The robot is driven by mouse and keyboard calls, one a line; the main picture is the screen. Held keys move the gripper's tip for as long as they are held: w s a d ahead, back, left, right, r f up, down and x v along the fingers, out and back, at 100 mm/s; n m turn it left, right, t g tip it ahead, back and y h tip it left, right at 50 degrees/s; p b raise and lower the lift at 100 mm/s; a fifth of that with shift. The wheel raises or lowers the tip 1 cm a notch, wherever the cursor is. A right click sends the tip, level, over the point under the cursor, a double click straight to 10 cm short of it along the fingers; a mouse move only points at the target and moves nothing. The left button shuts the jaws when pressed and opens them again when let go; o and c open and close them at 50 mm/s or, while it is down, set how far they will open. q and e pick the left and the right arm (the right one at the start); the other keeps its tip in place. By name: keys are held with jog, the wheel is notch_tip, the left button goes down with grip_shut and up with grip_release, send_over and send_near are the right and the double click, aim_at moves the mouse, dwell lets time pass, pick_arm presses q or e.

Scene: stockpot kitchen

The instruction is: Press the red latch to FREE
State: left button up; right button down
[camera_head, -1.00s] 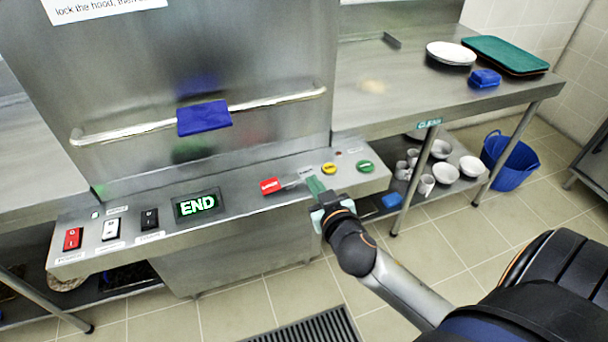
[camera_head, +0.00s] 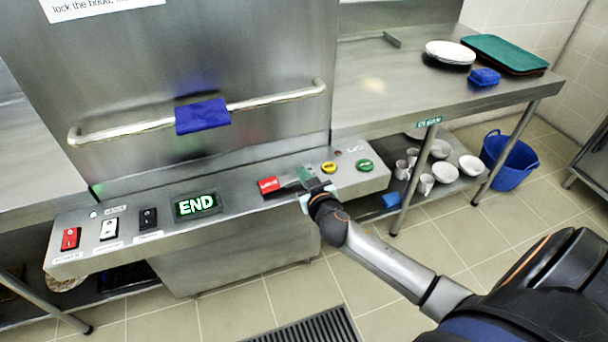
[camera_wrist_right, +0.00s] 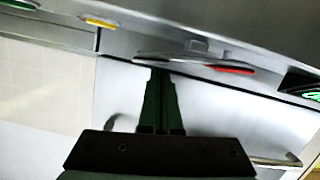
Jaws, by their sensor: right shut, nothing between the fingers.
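The red latch (camera_head: 268,184) sits on the sloped front panel (camera_head: 240,207) of the steel machine, right of the END display. It also shows in the right wrist view (camera_wrist_right: 232,70), right of my fingertips. My right gripper (camera_head: 304,176) is shut and empty, its green fingers together at the panel just right of the red latch. In the wrist view the closed fingers (camera_wrist_right: 160,73) reach the latch's grey fitting; I cannot tell whether they touch it. The label beside the latch is mostly hidden by my gripper. My left gripper is not in view.
Yellow (camera_head: 328,168) and green (camera_head: 364,165) buttons lie close right of my gripper. The END display (camera_head: 197,204) and several switches are to the left. Floor in front is clear.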

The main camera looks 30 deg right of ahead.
jog(key=shift+s+d+f+m+y+b, duration=0.1)
jog(key=shift+d+f+m+y+b, duration=0.3)
jog(key=shift+m, duration=0.5)
jog(key=shift+d+f+m, duration=0.2)
jog(key=shift+f+m, duration=0.1)
jog(key=shift+m, duration=0.5)
jog(key=shift+r+p, duration=0.45)
jog(key=shift+r, duration=0.1)
jog(key=r+p, duration=0.3)
jog(key=shift+d+r+p, duration=0.3)
jog(key=shift+r, duration=0.05)
jog(key=f+v, duration=0.1)
jog(key=v, duration=0.9)
jog(key=shift+s+b, duration=0.2)
jog(key=shift+b, duration=0.1)
jog(key=shift+d, duration=0.15)
